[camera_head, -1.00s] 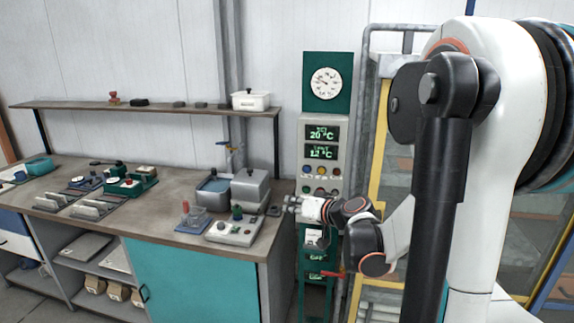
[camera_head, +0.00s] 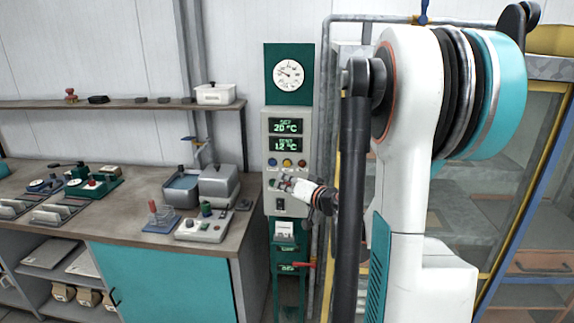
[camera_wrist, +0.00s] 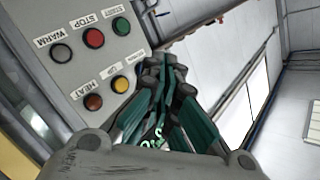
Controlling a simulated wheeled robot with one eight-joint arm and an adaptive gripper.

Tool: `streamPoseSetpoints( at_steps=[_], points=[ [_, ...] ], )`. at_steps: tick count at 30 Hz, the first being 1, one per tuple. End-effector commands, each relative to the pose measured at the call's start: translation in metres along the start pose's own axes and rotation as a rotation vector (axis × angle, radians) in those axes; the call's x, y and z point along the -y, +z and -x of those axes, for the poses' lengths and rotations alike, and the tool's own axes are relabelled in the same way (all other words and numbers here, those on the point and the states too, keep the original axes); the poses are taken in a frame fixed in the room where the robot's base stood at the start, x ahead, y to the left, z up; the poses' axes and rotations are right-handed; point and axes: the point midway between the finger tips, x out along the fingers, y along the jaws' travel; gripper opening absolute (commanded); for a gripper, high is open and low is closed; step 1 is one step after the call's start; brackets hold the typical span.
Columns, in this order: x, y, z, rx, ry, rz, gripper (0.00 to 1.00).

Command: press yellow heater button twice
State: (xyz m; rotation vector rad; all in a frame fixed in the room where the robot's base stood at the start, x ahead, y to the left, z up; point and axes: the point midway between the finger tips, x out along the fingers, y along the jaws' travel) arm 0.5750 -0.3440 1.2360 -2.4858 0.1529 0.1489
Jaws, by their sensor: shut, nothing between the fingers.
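The grey heater control panel (camera_head: 307,140) stands on a green post, with two lit displays on its face. The yellow button (camera_head: 287,162) sits between a blue and a dark red button, below the displays. In the wrist view the yellow button (camera_wrist: 119,84) is clear, left of my fingers and beside a brown-red button. My gripper (camera_head: 281,184) is in front of the panel's lower half, below the yellow button, and hides part of the lower button row. In the wrist view my gripper (camera_wrist: 162,68) is shut and empty. I see no contact with the yellow button.
A round gauge (camera_head: 289,75) is above the panel. A red-handled valve (camera_head: 303,265) is below it. The workbench (camera_head: 140,215) with several devices is to the left, and a yellow-framed glass cabinet (camera_head: 470,210) is to the right. Red (camera_wrist: 94,38) and green buttons are near the yellow one.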

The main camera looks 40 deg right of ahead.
Motion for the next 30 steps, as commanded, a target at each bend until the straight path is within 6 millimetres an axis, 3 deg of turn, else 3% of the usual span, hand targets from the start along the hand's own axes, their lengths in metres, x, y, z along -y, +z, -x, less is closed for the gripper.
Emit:
streamPoseSetpoints(
  at_steps=[15,30],
  points=[
    [-0.029,-0.029,-0.040,0.000,0.000,0.000,0.00],
    [-0.032,-0.032,-0.043,0.000,0.000,0.000,0.00]
  ],
)
